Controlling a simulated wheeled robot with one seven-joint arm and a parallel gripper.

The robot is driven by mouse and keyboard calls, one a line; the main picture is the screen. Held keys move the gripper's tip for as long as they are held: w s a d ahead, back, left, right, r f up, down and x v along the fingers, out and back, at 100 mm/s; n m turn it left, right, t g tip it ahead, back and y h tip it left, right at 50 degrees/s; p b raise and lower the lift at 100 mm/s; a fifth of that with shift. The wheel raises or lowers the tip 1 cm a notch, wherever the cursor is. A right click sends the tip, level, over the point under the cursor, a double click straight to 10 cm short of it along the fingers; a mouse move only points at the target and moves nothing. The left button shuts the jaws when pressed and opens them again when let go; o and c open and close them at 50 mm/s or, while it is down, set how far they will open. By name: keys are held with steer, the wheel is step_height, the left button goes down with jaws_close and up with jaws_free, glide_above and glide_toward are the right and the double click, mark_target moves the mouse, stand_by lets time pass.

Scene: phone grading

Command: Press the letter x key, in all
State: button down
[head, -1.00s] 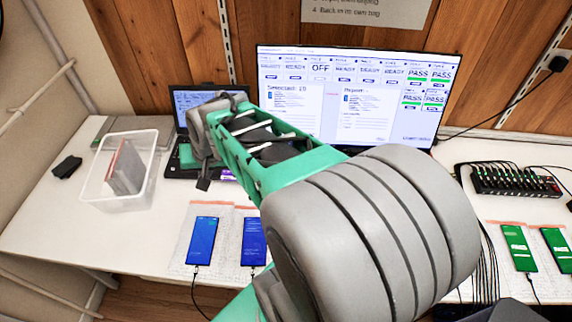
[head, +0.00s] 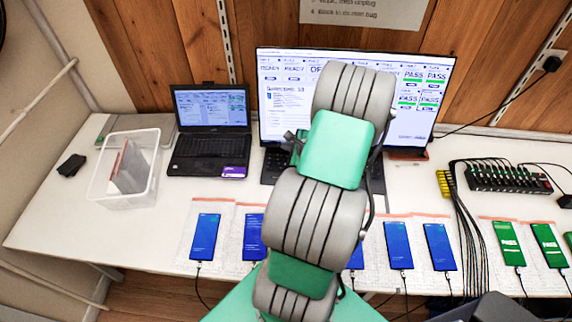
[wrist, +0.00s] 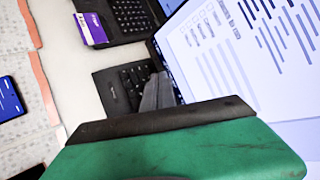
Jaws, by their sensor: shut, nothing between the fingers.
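The letter x key cannot be picked out in either view. A dark keyboard (head: 375,172) lies in front of the large screen (head: 415,110), mostly hidden behind my arm. It also shows in the wrist view (wrist: 112,88), below the screen's edge. A second keyboard is on the small open laptop (head: 208,145) to the left. My gripper (wrist: 155,94) is shut and empty, its grey fingers showing over the keyboard by the large screen. In the head view my arm hides most of it. Contact with any key cannot be told.
Several phones with blue screens (head: 205,237) lie along the front of the white table (head: 60,215). Phones with green screens (head: 509,243) lie at the right. A clear bin (head: 98,185) stands at the left. A cabled hub (head: 510,179) is at the back right.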

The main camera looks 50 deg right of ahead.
steer(key=shift+w+d+f+b, duration=0.1)
steer(key=shift+f+b, duration=1.05)
steer(key=shift+f, duration=0.3)
steer(key=shift+w+d+f+b, duration=0.1)
steer(key=shift+d+f+b, duration=0.05)
steer(key=shift+f+b, duration=1.2)
steer(key=shift+w+d+f+b, duration=0.1)
steer(key=shift+f+b, duration=0.9)
steer(key=shift+f, duration=0.55)
steer(key=shift+f+b, duration=0.35)
steer(key=shift+f, duration=0.05)
steer(key=shift+d+f+b, duration=0.1)
steer(key=shift+f+b, duration=0.2)
steer(key=shift+f, duration=0.05)
steer(key=shift+r+p, duration=0.7)
steer(key=shift+r, duration=0.05)
steer(key=shift+r, duration=0.15)
steer(key=r+p, duration=0.4)
steer(key=r, duration=0.1)
steer(key=shift+s+a, duration=0.2)
steer(key=shift+a, duration=0.1)
steer(key=shift+f, duration=0.1)
